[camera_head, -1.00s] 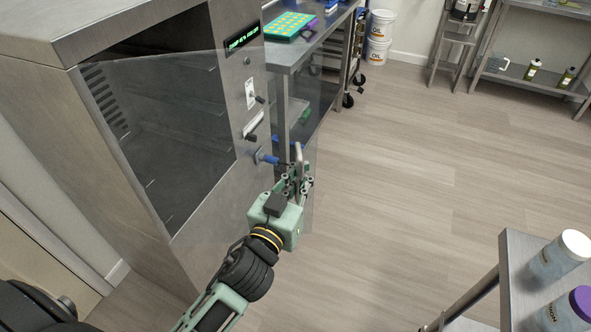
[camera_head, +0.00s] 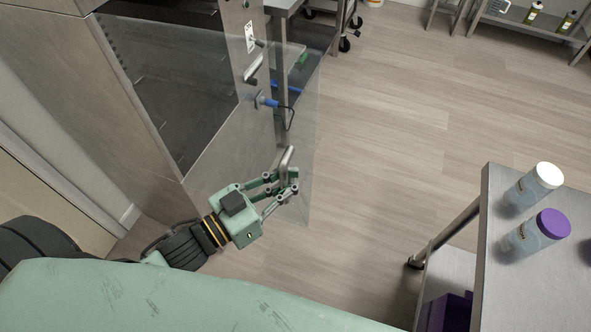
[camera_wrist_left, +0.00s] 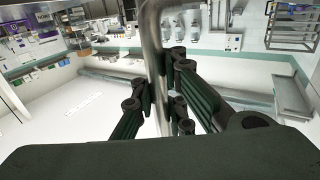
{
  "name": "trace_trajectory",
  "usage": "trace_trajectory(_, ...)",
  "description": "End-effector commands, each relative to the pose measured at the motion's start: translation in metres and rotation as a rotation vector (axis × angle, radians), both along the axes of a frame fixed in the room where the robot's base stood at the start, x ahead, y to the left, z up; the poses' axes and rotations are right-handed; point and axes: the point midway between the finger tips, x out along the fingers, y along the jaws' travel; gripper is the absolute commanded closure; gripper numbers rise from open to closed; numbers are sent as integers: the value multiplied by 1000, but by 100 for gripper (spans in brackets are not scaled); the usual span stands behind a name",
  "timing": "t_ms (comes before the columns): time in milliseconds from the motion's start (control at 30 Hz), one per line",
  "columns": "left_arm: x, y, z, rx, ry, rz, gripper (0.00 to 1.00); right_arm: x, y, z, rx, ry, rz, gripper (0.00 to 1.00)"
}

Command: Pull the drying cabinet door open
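The drying cabinet (camera_head: 135,95) is a steel box at the upper left in the head view. Its clear door (camera_head: 232,160) stands out from the front, with the dark interior (camera_head: 185,75) seen beside and through it. The door's metal handle (camera_head: 288,156) is an upright bar near its free edge. My left gripper (camera_head: 284,182) is at this handle, fingers closed about it. In the left wrist view the handle bar (camera_wrist_left: 154,50) runs between the fingers (camera_wrist_left: 158,95). My right gripper is not in view.
A blue-handled valve (camera_head: 268,103) and a lever (camera_head: 253,69) stick out of the cabinet front. A steel table (camera_head: 484,235) with two bottles, one white-capped (camera_head: 549,175) and one purple-capped (camera_head: 553,223), stands at the right. The floor (camera_head: 385,140) between is clear.

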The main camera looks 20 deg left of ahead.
Motion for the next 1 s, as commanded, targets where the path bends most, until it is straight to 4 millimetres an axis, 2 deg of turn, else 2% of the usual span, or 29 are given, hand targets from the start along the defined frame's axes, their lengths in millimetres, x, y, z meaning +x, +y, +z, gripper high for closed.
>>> trace_trajectory(300, 3, 5, 1, 5, -3, 8, 100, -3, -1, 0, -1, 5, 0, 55)
trace_trajectory(533, 2, 4, 1, 4, -3, 7, 79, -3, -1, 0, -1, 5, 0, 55)
trace_trajectory(1000, -2, 4, 0, 2, 0, 4, 79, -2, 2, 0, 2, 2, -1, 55)
